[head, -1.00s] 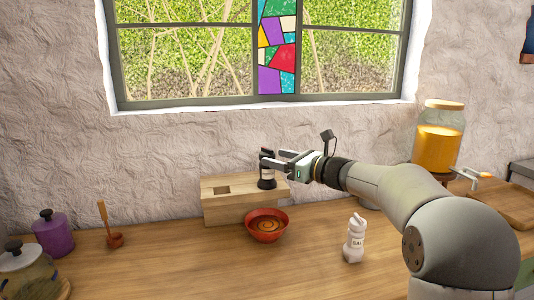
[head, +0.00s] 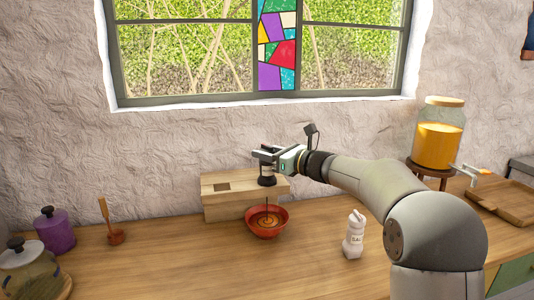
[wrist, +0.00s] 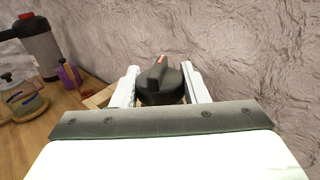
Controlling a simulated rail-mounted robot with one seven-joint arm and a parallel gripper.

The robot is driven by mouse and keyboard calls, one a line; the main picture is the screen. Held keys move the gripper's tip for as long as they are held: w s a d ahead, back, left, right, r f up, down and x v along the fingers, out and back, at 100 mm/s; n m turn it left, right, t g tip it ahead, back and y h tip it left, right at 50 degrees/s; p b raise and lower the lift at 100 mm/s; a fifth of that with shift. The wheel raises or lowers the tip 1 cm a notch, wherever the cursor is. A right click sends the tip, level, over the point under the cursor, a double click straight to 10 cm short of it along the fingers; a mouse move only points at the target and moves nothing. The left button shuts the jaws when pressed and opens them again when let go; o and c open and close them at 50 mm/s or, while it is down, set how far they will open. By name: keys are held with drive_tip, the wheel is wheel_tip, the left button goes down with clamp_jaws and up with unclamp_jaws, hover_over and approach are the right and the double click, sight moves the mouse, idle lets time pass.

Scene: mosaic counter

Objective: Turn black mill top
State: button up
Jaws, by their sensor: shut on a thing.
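The mill (head: 267,181) stands upright at the right end of the pale wooden block (head: 228,208), pale in the middle and black at its base. Its black top (wrist: 158,85), a knob with a ridge and a red mark, sits between my two fingers in the wrist view. My gripper (head: 266,154) is shut on this top, with a finger on each side. A thin dark streak runs from under the mill down to the red bowl (head: 281,222), which holds a brown swirl. The gripper covers most of the top in the head view.
A white salt shaker (head: 354,236) stands right of the bowl. A tall jar of orange contents (head: 437,140) stands on a stand at the right. A purple jar (head: 55,232) and a wooden-handled tool (head: 115,237) stand at the left. The wall is close behind.

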drive_tip(key=shift+f+b, duration=0.15)
drive_tip(key=shift+b, duration=0.5)
drive_tip(key=m+t+h+b, duration=0.1)
drive_tip(key=b, duration=0.1)
drive_tip(key=m+t+b, duration=0.1)
drive_tip(key=b, duration=0.1)
drive_tip(key=shift+s+f+h+b, duration=0.1)
drive_tip(key=shift+f+h+b, duration=0.2)
drive_tip(key=shift+h+b, duration=0.1)
drive_tip(key=m+t+h+b, duration=0.2)
drive_tip(key=t+h+b, duration=0.1)
drive_tip(key=b, duration=0.2)
drive_tip(key=shift+a+m, duration=0.1)
drive_tip(key=shift+m, duration=0.2)
drive_tip(key=m+t+h+b, duration=0.1)
drive_tip(key=h+b, duration=0.1)
drive_tip(key=m+t+h+b, duration=0.1)
drive_tip(key=m+h+b, duration=0.1)
drive_tip(key=shift+r+h, duration=0.3)
drive_tip(key=shift+r, duration=0.05)
drive_tip(key=shift+t+b, duration=0.3)
drive_tip(key=shift+b, duration=0.1)
drive_tip(key=shift+m+h+b, duration=0.5)
drive_tip(key=shift+m+h, duration=0.1)
drive_tip(key=shift+h, duration=0.1)
drive_tip(key=shift+h, duration=0.3)
